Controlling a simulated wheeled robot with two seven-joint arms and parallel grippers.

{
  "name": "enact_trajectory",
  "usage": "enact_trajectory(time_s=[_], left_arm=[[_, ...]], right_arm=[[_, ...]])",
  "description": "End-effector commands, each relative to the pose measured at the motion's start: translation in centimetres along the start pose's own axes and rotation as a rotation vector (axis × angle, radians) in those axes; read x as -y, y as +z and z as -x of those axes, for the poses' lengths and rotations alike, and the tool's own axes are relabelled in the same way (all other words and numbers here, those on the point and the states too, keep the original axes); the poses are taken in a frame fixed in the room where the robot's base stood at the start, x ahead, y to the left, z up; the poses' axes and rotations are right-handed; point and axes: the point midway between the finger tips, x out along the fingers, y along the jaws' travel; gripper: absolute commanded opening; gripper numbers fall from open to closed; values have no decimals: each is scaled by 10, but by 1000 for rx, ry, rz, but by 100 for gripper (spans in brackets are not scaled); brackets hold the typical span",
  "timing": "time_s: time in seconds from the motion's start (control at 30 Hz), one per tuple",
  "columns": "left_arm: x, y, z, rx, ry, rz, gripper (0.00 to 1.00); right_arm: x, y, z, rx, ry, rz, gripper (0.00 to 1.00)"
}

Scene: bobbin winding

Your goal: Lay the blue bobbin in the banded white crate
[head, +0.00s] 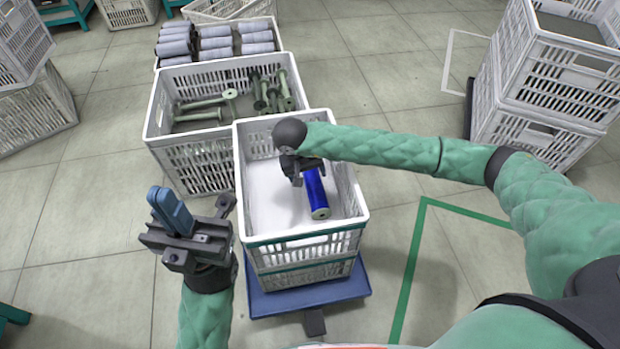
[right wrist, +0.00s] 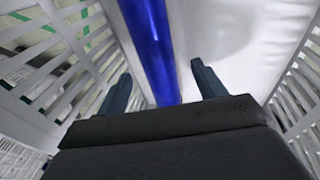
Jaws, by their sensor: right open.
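The blue bobbin (head: 316,188) lies in the banded white crate (head: 302,238), the near one with a green band below its rim. It leans toward the right side of the crate, its pale near end facing me. My right gripper (head: 292,178) is inside the crate at the bobbin's far end. In the right wrist view the open fingers (right wrist: 162,85) stand apart, with the blue bobbin (right wrist: 153,45) running beyond and between them; I cannot tell whether they touch it. My left gripper (head: 172,212) is outside the crate at the left, its blue fingers together and empty.
A white crate of green bobbins (head: 160,115) adjoins the banded crate at the back left. A crate of grey rolls (head: 215,42) stands behind it. The banded crate is stacked on a blue dolly (head: 345,288). Stacked crates (head: 560,80) stand at right.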

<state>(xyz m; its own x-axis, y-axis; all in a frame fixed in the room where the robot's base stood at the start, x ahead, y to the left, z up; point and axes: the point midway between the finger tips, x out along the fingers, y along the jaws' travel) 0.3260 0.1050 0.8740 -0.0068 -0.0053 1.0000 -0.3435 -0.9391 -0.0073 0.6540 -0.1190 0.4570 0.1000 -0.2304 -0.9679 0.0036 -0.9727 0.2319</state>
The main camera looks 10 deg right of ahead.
Motion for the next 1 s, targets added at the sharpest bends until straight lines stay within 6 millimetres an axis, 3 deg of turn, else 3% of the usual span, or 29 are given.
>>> enact_trajectory(time_s=[0.03,0.2,0.4,0.6,1.0], left_arm=[[1,0,-2,3,2,-6,0],[1,-2,-1,16,5,-17,0],[1,-2,-3,17,10,-22,0],[2,-2,-4,17,14,-25,0],[2,-2,-4,17,15,-25,0]], right_arm=[[-1,-1,14,-4,0,1,69],[0,-1,45,-2,-1,1,69],[0,0,71,-1,0,1,69],[0,0,81,0,0,1,69],[0,0,82,1,0,0,69]])
